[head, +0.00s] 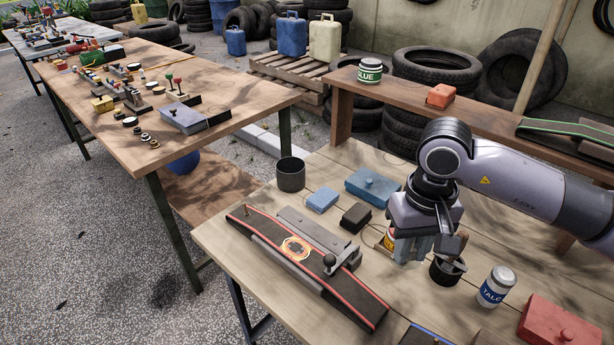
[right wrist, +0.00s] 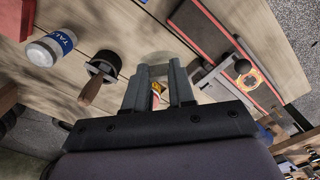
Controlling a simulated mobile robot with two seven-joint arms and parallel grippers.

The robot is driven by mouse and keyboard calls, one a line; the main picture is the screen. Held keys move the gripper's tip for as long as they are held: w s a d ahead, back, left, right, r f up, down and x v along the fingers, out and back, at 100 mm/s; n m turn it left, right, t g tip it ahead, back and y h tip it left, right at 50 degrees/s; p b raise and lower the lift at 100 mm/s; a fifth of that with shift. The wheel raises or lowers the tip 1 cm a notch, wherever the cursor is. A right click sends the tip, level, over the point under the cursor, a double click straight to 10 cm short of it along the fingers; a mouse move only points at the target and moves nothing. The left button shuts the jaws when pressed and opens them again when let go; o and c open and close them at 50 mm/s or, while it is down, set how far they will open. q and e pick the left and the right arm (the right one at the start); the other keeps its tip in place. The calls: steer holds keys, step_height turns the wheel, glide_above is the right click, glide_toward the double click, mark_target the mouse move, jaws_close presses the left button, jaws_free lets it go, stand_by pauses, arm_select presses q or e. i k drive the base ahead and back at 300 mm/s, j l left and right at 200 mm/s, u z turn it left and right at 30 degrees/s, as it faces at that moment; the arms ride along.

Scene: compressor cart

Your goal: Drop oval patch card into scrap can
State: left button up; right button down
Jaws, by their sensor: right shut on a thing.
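My right gripper (head: 412,250) is low over the wooden bench, between the red-edged strip and a small dark pot. In the right wrist view its two fingers (right wrist: 157,85) stand a little apart, with a pale flat piece (right wrist: 158,70) between their tips. I take this to be the oval patch card; its print cannot be made out. A dark, open-topped can (head: 290,174), which I take to be the scrap can, stands upright at the bench's far left corner, well away from the gripper. My left gripper is not in view.
The red-edged strip (head: 265,226) with an orange oval mark and a grey clamp (head: 325,235) lies at front left. Blue (head: 322,200) and dark (head: 356,217) blocks lie between can and gripper. A yellow-red tin (head: 389,239), pot (head: 446,270) and talc bottle (head: 496,287) stand close by.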

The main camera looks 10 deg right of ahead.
mark_target(283, 174)
steer(key=z, duration=0.1)
steer(key=i+j+u, duration=0.25)
steer(key=i+j, duration=0.2)
steer(key=i+j+u, duration=0.3)
steer(key=i, duration=0.2)
